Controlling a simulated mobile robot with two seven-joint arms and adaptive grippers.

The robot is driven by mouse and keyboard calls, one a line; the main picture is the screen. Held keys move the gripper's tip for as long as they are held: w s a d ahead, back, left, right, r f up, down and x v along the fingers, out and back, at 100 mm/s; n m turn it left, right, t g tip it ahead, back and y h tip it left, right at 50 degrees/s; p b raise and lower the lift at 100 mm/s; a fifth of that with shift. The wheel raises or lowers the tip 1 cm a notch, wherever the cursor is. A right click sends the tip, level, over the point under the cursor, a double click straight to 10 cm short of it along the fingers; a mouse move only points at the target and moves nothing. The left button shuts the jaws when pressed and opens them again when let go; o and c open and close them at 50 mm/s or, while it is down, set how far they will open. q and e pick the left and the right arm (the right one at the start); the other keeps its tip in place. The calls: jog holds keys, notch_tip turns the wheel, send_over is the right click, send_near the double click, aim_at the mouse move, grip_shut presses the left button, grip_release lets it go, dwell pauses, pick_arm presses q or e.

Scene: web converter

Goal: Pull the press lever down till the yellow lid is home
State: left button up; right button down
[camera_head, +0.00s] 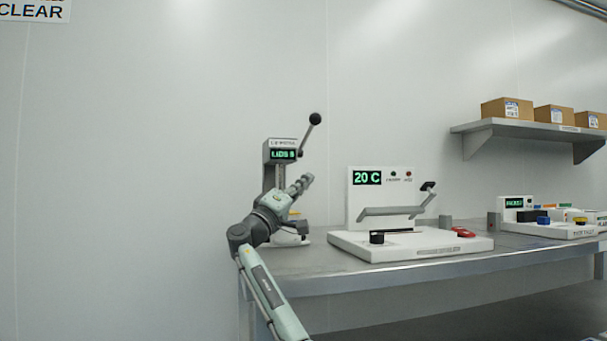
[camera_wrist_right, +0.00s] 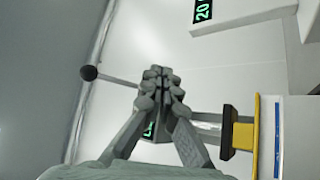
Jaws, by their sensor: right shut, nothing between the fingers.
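The press (camera_head: 279,152) stands at the left end of the bench, with a lit green display. Its lever (camera_head: 308,136) slants up to the right and ends in a black ball knob (camera_head: 315,118); the knob also shows in the wrist view (camera_wrist_right: 89,73). My right gripper (camera_head: 303,183) is shut and empty, below the knob and in front of the press. In the wrist view, the lever rod runs behind my fingers (camera_wrist_right: 162,72). The yellow lid (camera_wrist_right: 255,138) lies beside the press's dark pad (camera_wrist_right: 229,132); whether they touch I cannot tell. My left gripper is out of view.
A white station (camera_head: 378,190) with a 20 C display and a grey arm stands right of the press. Another white station (camera_head: 550,228) is farther right. A wall shelf (camera_head: 520,127) holds cardboard boxes. The air left of the press is clear.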

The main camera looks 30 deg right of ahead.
jog(key=shift+a+r, duration=0.35)
jog(key=shift+r, duration=0.1)
jog(key=shift+a+r, duration=0.1)
jog(key=shift+r, duration=0.05)
dwell(0.6)
dwell(0.7)
jog(key=v, duration=1.2)
